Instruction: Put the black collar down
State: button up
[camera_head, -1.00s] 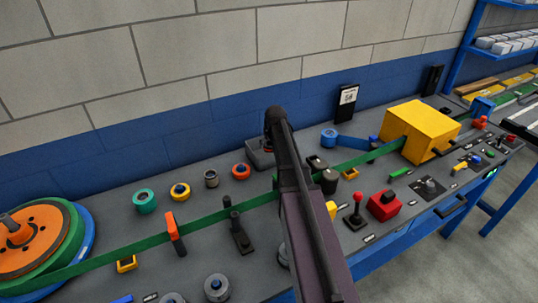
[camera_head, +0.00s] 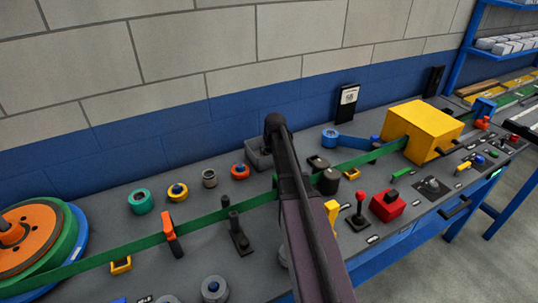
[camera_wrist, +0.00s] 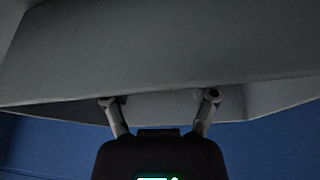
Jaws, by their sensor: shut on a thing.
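My gripper (camera_wrist: 160,97) shows in the wrist view with its two fingers spread apart, their tips against a broad dark grey form (camera_wrist: 160,55). It is shut on the black collar, but the collar's outline cannot be told apart from the dark grey surfaces there. In the head view my arm hides the gripper and what it holds. The upper end of my arm stands in front of a grey open tray (camera_head: 258,155) near the back of the panel (camera_head: 195,240).
Rings and spools, including a teal ring (camera_head: 141,201) and a red-orange ring (camera_head: 240,171), stand left of the tray. A green belt (camera_head: 125,248) crosses the panel toward a yellow box (camera_head: 420,128). A black cylinder (camera_head: 328,181) stands right of my arm.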

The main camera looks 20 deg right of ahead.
jog(key=shift+f, duration=0.15)
jog(key=shift+f, duration=0.1)
jog(key=o, duration=1.1)
jog(key=shift+r, duration=0.2)
jog(key=p+v, duration=1.1)
jog(key=v, duration=0.1)
dwell(0.7)
jog(key=s+a+f+n+g, duration=0.1)
jog(key=s+a+g, duration=0.3)
jog(key=s+a, duration=1.7)
jog(key=shift+s+a+f+n+g+y, duration=0.2)
jog(key=shift+s+a+n+g+y, duration=0.15)
jog(key=shift+a, duration=0.35)
